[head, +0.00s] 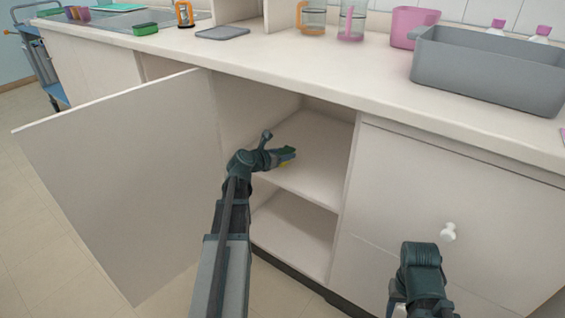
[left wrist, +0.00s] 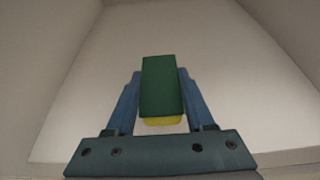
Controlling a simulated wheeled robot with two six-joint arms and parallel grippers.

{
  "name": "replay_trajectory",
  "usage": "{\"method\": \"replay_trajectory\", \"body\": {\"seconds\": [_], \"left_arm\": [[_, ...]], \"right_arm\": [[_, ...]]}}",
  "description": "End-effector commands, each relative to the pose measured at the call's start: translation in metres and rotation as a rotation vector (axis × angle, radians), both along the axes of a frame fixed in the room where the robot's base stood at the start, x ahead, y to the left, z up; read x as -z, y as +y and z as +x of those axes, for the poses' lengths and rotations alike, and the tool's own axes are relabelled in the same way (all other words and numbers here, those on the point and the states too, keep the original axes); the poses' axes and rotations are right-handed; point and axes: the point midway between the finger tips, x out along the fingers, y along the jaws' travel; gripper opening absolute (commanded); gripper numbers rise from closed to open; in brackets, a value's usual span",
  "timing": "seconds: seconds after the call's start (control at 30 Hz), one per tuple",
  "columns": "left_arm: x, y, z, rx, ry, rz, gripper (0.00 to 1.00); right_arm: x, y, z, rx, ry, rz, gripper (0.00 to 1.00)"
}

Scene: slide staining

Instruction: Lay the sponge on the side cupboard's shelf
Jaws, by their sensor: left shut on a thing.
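The sponge (left wrist: 160,85), dark green on one face with a yellow layer beneath, is between the fingers of my left gripper (left wrist: 158,100). The cupboard door (head: 120,180) stands open to the left. My right gripper is at the lower right by the drawers, its fingers mostly hidden.
A lower compartment (head: 295,235) under the shelf is empty. On the counter (head: 290,50) above stand a grey bin (head: 485,75), a pink container (head: 412,27), beakers and another green sponge-like block (head: 145,29). A white knob (head: 448,231) sticks out at the right.

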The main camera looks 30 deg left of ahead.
Motion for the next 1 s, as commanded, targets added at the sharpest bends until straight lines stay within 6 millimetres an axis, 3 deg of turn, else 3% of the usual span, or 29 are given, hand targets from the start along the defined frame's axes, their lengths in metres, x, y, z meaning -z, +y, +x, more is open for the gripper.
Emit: {"method": "replay_trajectory", "body": {"seconds": [0.03, 0.2, 0.63, 0.67, 0.8, 1.0], "left_arm": [[0.012, 0.0, 0.0, -0.001, 0.0, 0.0, 0.0], [0.03, -0.001, 0.0, -0.006, 0.0, -0.001, 0.0], [0.032, -0.001, 0.0, -0.007, 0.0, 0.0, 0.0], [0.031, -0.001, 0.0, -0.007, 0.0, 0.0, 0.59], [0.03, -0.001, 0.0, -0.007, 0.0, 0.0, 0.83], [0.03, -0.001, 0.0, -0.007, 0.0, 0.0, 0.83]], "right_arm": [[0.012, 0.0, 0.0, 0.001, 0.0, 0.0, 0.5], [0.03, 0.0, 0.0, 0.004, -0.001, 0.0, 0.5], [0.032, 0.0, 0.0, 0.004, -0.001, 0.0, 0.5], [0.031, 0.0, 0.0, 0.004, -0.001, 0.0, 0.5], [0.03, 0.0, 0.0, 0.004, -0.001, 0.0, 0.5], [0.03, 0.0, 0.0, 0.004, -0.001, 0.0, 0.5]]}}
